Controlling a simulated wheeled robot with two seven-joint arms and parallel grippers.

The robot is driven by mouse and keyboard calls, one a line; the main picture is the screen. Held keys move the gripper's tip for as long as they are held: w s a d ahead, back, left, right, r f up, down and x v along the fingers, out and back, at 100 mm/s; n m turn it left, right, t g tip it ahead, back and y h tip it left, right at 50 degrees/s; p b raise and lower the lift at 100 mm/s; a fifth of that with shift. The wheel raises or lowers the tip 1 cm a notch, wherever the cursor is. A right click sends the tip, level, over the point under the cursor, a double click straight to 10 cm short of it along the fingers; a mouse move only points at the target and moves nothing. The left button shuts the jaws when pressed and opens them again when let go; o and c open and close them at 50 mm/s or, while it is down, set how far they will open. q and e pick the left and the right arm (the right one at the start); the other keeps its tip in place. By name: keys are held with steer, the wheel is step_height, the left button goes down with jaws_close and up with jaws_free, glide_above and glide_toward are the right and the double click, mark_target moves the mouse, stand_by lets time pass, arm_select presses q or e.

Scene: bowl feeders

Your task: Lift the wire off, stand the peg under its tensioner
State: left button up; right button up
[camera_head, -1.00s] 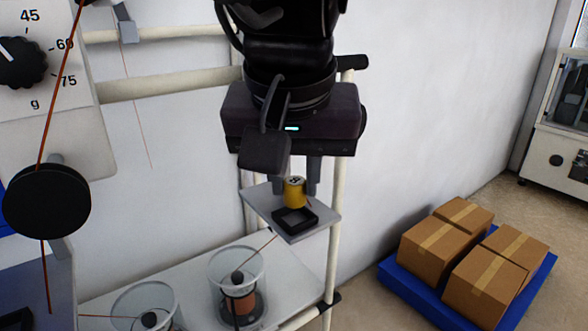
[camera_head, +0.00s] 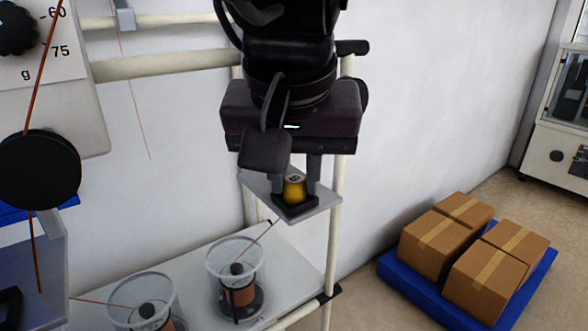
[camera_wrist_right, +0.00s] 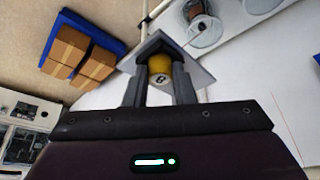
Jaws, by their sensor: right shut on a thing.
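My right gripper (camera_head: 295,182) is shut on a yellow peg (camera_head: 294,190) with a dark mark on its pale top. The peg is upright at a black square holder (camera_head: 296,210) on a small grey shelf (camera_head: 325,203). It looks set in the holder, but its base is hidden. The wrist view also shows the peg (camera_wrist_right: 160,66) between the fingers. A thin reddish wire (camera_head: 43,75) runs past a black disc (camera_head: 38,170) below a dial panel (camera_head: 75,100) at the left. My left gripper is out of view.
Two clear tubs (camera_head: 235,262) with copper spools stand on a lower white shelf (camera_head: 200,270); thin wires leave them. Cream rack rails (camera_head: 338,230) run beside the shelf. Several cardboard boxes (camera_head: 490,285) sit on a blue pallet at the right.

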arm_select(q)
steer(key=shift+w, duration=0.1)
arm_select(e)
steer(key=o, duration=1.1)
steer(key=shift+c, duration=0.2)
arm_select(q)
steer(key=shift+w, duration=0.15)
arm_select(e)
steer(key=shift+r, duration=0.15)
